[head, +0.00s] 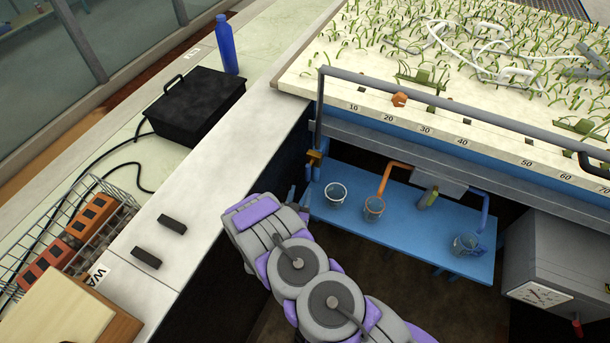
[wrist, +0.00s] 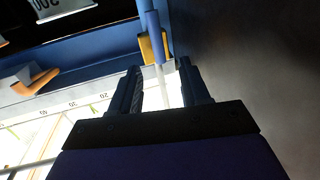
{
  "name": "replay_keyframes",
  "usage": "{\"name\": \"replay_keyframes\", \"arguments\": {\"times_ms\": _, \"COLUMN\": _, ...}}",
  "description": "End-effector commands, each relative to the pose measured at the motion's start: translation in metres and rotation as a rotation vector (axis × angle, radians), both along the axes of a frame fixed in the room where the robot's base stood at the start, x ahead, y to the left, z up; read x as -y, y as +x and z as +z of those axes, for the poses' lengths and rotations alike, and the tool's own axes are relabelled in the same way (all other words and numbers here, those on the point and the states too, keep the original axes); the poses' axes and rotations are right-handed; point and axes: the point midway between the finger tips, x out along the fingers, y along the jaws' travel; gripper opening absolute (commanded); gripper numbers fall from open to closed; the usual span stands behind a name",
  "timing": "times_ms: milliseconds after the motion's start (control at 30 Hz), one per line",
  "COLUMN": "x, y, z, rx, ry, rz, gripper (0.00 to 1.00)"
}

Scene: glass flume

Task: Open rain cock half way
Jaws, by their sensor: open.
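No label marks the rain cock. A small yellow fitting (head: 314,158) with a blue part below it sits at the left front corner of the flume bench, under the grey rail. In the wrist view the yellow fitting (wrist: 155,46) and a blue bar (wrist: 152,22) lie just beyond my fingertips. My gripper (wrist: 160,78) is open, with a pale slim strip showing between its fingers. I cannot tell whether they touch anything. In the head view my purple and grey arm reaches toward that corner, and the fingers are mostly hidden.
A blue shelf (head: 405,228) holds cups under an orange pipe (head: 388,174) and a blue pipe. A grey box with a dial (head: 540,293) stands right. The planted bed (head: 300,84) is above. A black box (head: 196,105) and a blue bottle (head: 226,46) stand left.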

Motion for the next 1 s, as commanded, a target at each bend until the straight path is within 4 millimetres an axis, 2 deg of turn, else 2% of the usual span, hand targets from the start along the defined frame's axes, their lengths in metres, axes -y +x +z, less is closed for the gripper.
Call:
{"name": "replay_keyframes", "arguments": {"times_ms": 300, "x": 0.007, "y": 0.056, "z": -0.001, "rx": 0.003, "ry": 0.000, "rz": -0.003, "gripper": 0.46}}
{"name": "replay_keyframes", "arguments": {"times_ms": 500, "x": 0.009, "y": 0.079, "z": -0.002, "rx": 0.000, "ry": -0.004, "rz": -0.001, "gripper": 0.46}}
{"name": "replay_keyframes", "arguments": {"times_ms": 667, "x": 0.011, "y": 0.087, "z": 0.000, "rx": 0.002, "ry": -0.003, "rz": -0.001, "gripper": 0.46}}
{"name": "replay_keyframes", "arguments": {"times_ms": 933, "x": 0.012, "y": 0.087, "z": 0.000, "rx": 0.001, "ry": -0.002, "rz": 0.000, "gripper": 0.46}}
{"name": "replay_keyframes", "arguments": {"times_ms": 1000, "x": 0.012, "y": 0.087, "z": 0.000, "rx": 0.001, "ry": -0.003, "rz": 0.000, "gripper": 0.39}}
